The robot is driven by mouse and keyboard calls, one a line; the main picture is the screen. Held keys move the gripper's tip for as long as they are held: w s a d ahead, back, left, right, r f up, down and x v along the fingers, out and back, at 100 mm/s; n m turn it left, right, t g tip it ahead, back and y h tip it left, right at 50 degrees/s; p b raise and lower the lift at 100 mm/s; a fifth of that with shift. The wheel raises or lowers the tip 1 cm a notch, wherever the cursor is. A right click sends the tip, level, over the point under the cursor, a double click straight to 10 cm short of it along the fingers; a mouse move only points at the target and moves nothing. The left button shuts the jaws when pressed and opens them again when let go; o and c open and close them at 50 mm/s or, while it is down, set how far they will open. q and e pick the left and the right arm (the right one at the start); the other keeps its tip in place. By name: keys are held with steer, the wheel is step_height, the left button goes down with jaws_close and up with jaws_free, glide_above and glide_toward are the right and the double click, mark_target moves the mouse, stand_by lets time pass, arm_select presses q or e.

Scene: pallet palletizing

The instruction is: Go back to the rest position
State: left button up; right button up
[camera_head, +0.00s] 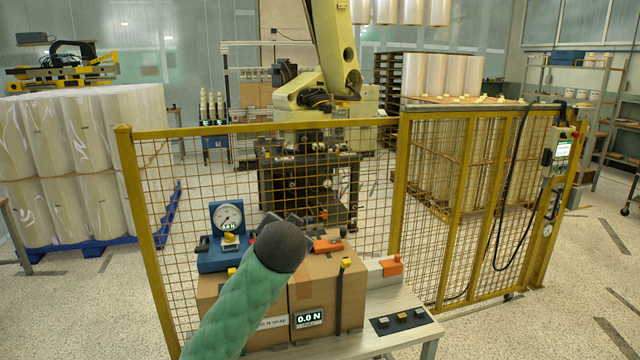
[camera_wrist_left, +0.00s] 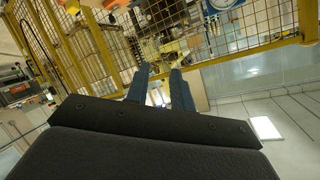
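My left arm, with a green padded sleeve, comes in from the bottom in the head view. Its dark left gripper (camera_head: 282,219) is in front of the cardboard boxes (camera_head: 328,282) on the bench (camera_head: 395,340), hiding part of them. In the left wrist view the two blue-grey fingers of the left gripper (camera_wrist_left: 160,72) stand apart with nothing between them. The wrist view looks at the yellow fence, tilted, and pale floor. My right gripper is in neither view.
A blue dial gauge (camera_head: 228,222), an orange-handled tool (camera_head: 328,245) and a button panel (camera_head: 402,320) are at the bench. Yellow mesh fencing (camera_head: 402,190) stands behind it, with a yellow robot arm (camera_head: 335,50) beyond. Wrapped rolls (camera_head: 85,160) are at left.

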arm_select(q)
steer(key=s+a+f+n+g+h, duration=0.15)
steer(key=s+a+f+g, duration=0.25)
steer(key=s+f, duration=1.1)
steer(key=s+a+f+n+g+h, duration=0.1)
steer(key=s+a+f+n+g, duration=0.2)
steer(key=s+f, duration=1.25)
steer(key=s+f+g, duration=0.5)
steer(key=s+f, duration=1)
steer(key=s, duration=0.1)
steer(key=shift+s+a, duration=0.15)
steer(key=shift+s, duration=0.1)
